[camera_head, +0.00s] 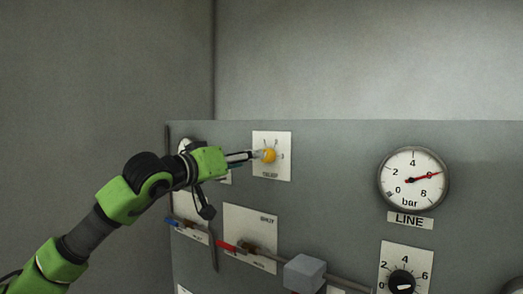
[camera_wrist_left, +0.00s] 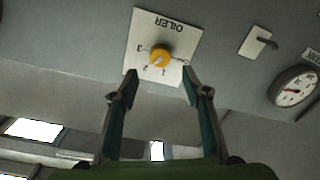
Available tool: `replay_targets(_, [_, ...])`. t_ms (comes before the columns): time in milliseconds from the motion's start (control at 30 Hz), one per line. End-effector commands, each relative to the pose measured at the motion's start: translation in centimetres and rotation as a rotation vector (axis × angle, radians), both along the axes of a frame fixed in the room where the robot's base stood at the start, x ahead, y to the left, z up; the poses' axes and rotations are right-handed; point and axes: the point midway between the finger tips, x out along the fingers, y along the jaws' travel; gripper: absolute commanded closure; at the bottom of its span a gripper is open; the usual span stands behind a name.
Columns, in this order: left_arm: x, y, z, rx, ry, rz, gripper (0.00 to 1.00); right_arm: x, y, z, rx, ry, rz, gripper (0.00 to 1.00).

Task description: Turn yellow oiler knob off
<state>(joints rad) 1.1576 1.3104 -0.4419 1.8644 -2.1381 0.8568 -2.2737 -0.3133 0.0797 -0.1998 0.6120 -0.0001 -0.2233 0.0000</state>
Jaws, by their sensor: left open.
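The yellow oiler knob (camera_head: 269,155) sits on a white plate (camera_head: 284,139) on the upper part of the grey panel. In the left wrist view the knob (camera_wrist_left: 159,56) is on its plate marked OILER (camera_wrist_left: 151,22), with numbers around its lower side, upside down to me. My left gripper (camera_head: 254,155) reaches in from the left at the knob. In the left wrist view my left gripper (camera_wrist_left: 158,83) is open, its two fingers apart on either side below the knob. I cannot tell if a finger touches it. My right gripper does not show.
A LINE gauge (camera_head: 413,180) is to the right, with a black dial (camera_head: 401,281) below it. Blue (camera_head: 178,223) and red (camera_head: 227,246) handles and a grey block (camera_head: 304,273) are lower on the panel. The wall above the panel is bare.

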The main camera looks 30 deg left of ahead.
Motion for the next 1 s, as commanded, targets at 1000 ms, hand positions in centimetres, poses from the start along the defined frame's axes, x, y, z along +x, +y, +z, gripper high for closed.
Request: replay_targets(1000, [7.4, -0.3, 0.0, -0.003, -0.001, -0.002, 0.95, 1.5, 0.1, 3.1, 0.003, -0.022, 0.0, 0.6])
